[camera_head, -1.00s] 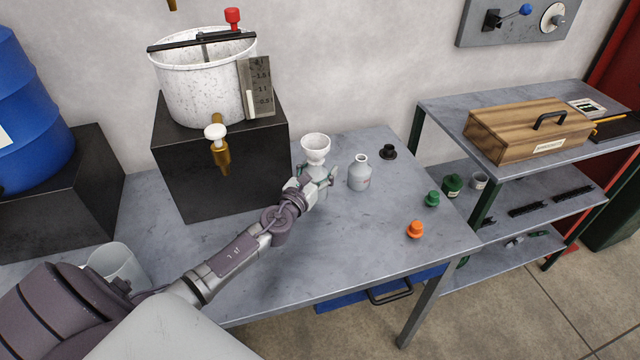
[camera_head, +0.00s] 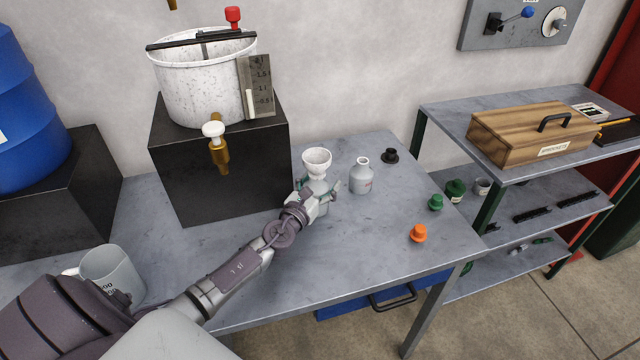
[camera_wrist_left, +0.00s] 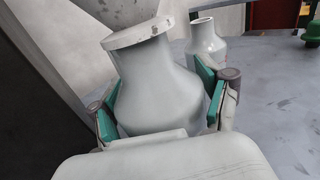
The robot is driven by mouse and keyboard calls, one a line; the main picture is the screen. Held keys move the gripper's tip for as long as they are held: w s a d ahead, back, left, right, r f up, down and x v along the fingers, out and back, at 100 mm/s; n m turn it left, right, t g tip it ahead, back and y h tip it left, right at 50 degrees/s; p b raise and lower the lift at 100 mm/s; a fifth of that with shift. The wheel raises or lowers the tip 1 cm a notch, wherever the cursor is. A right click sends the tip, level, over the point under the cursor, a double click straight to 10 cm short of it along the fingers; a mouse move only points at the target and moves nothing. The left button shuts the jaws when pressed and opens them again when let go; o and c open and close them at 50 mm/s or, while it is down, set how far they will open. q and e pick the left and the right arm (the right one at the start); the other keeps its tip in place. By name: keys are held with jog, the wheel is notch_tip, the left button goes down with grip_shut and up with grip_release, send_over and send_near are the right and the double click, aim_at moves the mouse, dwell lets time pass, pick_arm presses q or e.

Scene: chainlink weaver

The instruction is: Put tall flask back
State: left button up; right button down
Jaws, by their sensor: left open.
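A grey flask (camera_head: 316,184) with a white funnel-shaped piece (camera_head: 317,159) at its top stands upright at the table's back, right of the black block. My left gripper (camera_head: 320,189) is around its body, with one finger on each side. In the left wrist view the flask (camera_wrist_left: 155,85) fills the space between the teal finger pads of the gripper (camera_wrist_left: 160,105); the jaws are open, and its base is hidden. A smaller grey bottle (camera_head: 361,177) stands just to the right, apart from the gripper. My right gripper is not in view.
The black block (camera_head: 225,170) bearing a white tank (camera_head: 200,90) with a brass tap stands close on the left. Black (camera_head: 390,156), green (camera_head: 436,202) and orange (camera_head: 418,233) stoppers lie to the right. The table's front middle (camera_head: 350,245) is clear.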

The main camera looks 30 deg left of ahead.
pick_arm(q)
jog(key=shift+r, duration=0.25)
jog(key=s, duration=0.8)
jog(key=s+d, duration=0.1)
jog(key=s, duration=0.3)
jog(key=shift+f+b, duration=0.1)
jog(key=shift+b, duration=0.3)
